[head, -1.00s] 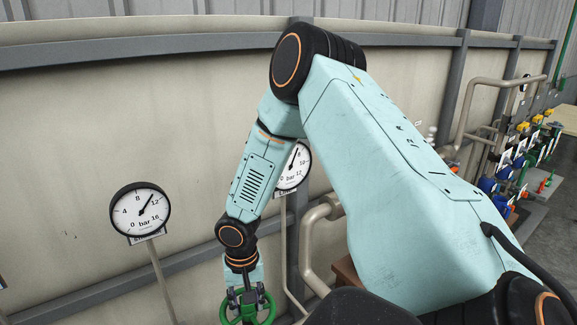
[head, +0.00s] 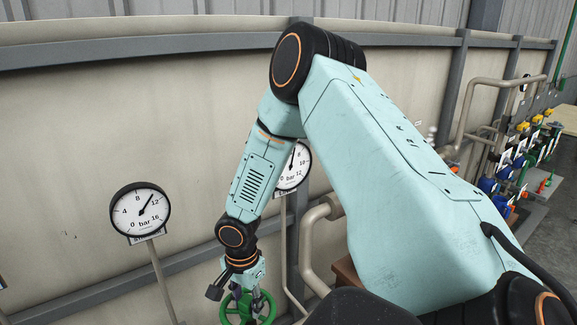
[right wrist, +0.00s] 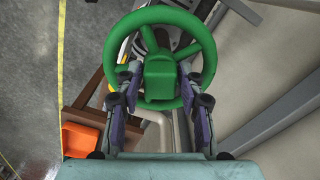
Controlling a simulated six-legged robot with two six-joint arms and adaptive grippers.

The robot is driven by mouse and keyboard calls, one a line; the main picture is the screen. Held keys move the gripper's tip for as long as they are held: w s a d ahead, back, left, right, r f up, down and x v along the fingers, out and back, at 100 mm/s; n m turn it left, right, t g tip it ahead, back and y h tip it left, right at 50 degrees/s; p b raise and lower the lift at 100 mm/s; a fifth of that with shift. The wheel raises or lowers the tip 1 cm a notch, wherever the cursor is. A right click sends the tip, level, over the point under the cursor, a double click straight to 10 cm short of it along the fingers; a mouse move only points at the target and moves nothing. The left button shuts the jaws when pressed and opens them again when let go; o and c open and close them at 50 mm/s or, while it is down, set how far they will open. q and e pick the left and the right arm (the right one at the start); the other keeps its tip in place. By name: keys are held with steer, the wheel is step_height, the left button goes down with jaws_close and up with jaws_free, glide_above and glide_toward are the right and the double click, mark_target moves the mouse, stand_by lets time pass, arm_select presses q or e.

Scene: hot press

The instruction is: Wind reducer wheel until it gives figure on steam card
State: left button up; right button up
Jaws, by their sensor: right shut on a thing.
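The green handwheel (head: 270,303) is at the bottom of the head view, partly cut off by the frame edge. My right gripper (head: 246,299) is shut on it from above. In the right wrist view the wheel (right wrist: 160,15) faces me and the fingers sit on either side of its square hub. A round 0–12 bar gauge (head: 298,172) is half hidden behind my right arm; its needle points nearly straight up. A 0–16 bar gauge (head: 140,209) at left has its needle between 8 and 12. No steam card is readable. My left gripper is not in view.
A beige wall (head: 70,110) with grey rails runs behind the gauges. Beige pipes (head: 313,240) stand right of the wheel. Several coloured valves (head: 490,185) are far right. An orange bin (right wrist: 80,148) and grey floor show in the right wrist view.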

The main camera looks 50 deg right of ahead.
steer(key=m, duration=0.5)
steer(key=shift+m, duration=0.3)
steer(key=m, duration=0.5)
steer(key=o, duration=1)
steer(key=shift+c, duration=0.2)
